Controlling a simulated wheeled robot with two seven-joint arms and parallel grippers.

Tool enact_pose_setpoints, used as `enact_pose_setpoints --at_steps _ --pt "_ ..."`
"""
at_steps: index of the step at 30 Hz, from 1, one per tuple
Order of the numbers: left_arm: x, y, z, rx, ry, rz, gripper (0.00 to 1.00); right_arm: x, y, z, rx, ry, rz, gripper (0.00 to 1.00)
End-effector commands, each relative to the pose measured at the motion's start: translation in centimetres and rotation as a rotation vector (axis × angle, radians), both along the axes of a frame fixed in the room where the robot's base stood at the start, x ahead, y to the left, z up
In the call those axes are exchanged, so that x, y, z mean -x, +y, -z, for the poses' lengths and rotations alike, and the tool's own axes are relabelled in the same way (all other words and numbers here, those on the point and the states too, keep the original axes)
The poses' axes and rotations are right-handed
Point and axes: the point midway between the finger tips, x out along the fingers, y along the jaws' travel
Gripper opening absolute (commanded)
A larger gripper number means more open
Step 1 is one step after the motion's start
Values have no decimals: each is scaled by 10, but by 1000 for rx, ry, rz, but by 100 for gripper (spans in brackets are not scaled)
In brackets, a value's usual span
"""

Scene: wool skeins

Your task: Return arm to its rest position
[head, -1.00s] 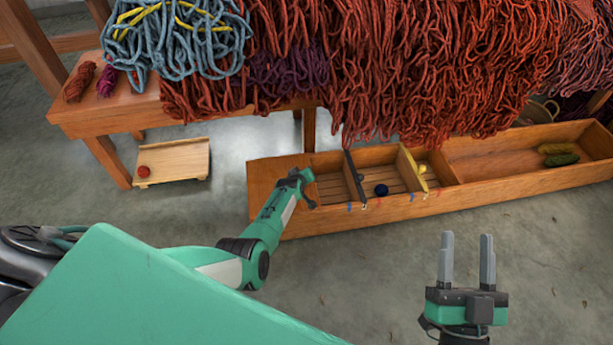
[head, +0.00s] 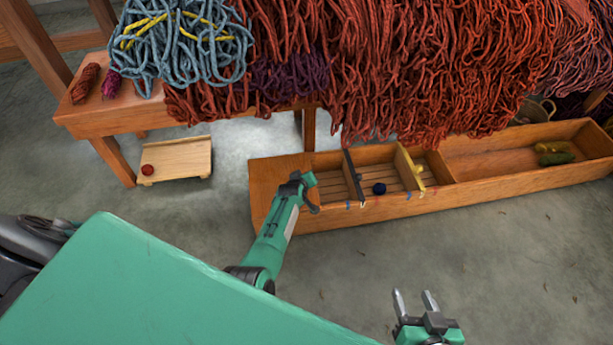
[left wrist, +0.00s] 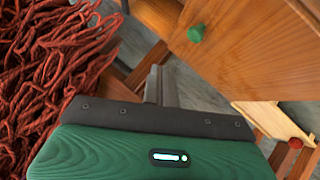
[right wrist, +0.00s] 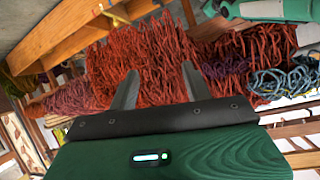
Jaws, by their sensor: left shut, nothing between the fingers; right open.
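My right gripper (head: 414,297) is open and empty over bare floor at the lower edge of the head view. Its two spread fingers show in the right wrist view (right wrist: 158,88), with hanging red wool behind them. My left gripper (head: 308,192) is at the left end of the long wooden box (head: 440,196), in front of its compartments. In the left wrist view its fingers (left wrist: 158,86) are together with nothing between them. Whether it touches the box cannot be told.
Red wool (head: 420,70) and a blue-grey skein (head: 185,50) hang over a wooden table (head: 110,118). A low wooden tray (head: 185,160) with a red ball (head: 147,170) stands on the floor.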

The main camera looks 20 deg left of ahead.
Motion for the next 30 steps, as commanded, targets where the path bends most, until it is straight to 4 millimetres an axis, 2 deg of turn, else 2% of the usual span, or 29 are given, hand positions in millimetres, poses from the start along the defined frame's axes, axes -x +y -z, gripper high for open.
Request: enact_pose_setpoints --at_steps 9,20,23,26,30 --pt "15 -9 -17 -1 0 1 0 4 -21 1 82 133 13 49" --pt "23 -7 -20 -16 3 8 0 6 -25 2 98 161 15 49" --pt "37 2 -24 -64 6 34 0 6 -25 2 97 160 15 49" --pt "60 10 -35 -139 12 87 0 6 -25 2 97 160 15 49" --pt "101 6 -58 -251 21 193 0 6 -25 2 97 160 15 49"
